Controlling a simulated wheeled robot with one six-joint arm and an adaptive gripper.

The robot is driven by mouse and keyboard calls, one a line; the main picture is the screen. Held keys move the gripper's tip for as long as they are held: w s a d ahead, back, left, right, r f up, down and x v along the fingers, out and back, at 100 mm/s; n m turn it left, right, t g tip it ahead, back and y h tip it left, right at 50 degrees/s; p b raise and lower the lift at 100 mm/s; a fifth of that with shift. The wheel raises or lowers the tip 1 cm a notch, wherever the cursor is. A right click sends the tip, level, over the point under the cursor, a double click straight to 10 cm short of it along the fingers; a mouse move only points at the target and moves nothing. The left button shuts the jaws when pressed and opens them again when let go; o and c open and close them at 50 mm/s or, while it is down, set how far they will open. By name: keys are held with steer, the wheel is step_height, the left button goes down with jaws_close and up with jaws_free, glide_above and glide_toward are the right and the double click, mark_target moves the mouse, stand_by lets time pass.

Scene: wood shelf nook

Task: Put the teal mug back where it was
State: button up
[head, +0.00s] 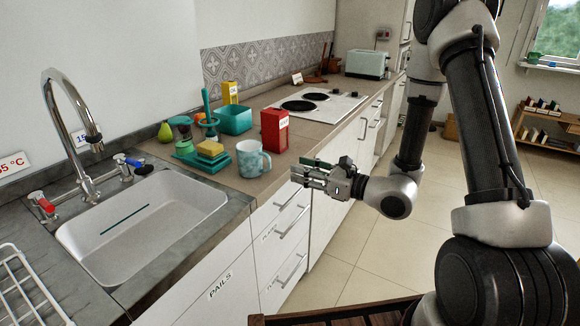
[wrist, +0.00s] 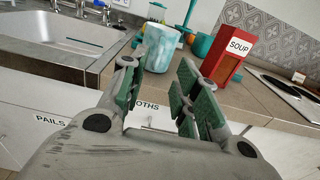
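The teal mug (head: 249,159), marbled teal and white, stands upright on the counter near its front edge, just right of the sink. In the head view its handle is on the right side. The mug also shows in the wrist view (wrist: 161,48), straight ahead beyond my fingertips. My gripper (head: 300,177) is in front of the counter, right of the mug and apart from it. In the wrist view my gripper (wrist: 158,68) is open, its green-padded fingers spread with nothing between them.
A red soup box (head: 274,131) stands close behind the mug to the right. A green tray with a yellow sponge (head: 210,149) is to its left. A teal tub (head: 234,119) and yellow box (head: 230,93) stand behind. The sink (head: 142,225) is left, the hob (head: 318,101) farther back.

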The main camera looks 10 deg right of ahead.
steer(key=s+d+r+n+g+h, duration=0.1)
steer(key=s+r+n+g, duration=0.4)
steer(key=s+n, duration=0.4)
steer(key=s+r+n+g, duration=0.3)
steer(key=s+n+g, duration=0.35)
steer(key=s, duration=0.45)
steer(key=s+d+n+h, duration=0.5)
steer(key=d+n+h, duration=0.15)
steer(key=d, duration=0.55)
steer(key=w+d+r+n+t+h, duration=0.1)
steer(key=d+r+t+h, duration=0.1)
steer(key=d, duration=0.4)
steer(key=w+d+r+n+t+h, duration=0.1)
steer(key=d+r+n+t+h, duration=0.1)
steer(key=d+r+t+h, duration=0.1)
step_height(320, 180, up, 3)
steer(key=d+h, duration=0.1)
steer(key=d, duration=0.1)
steer(key=shift+d+f+n, duration=0.2)
steer(key=shift+d+n, duration=0.1)
steer(key=shift+d, duration=0.05)
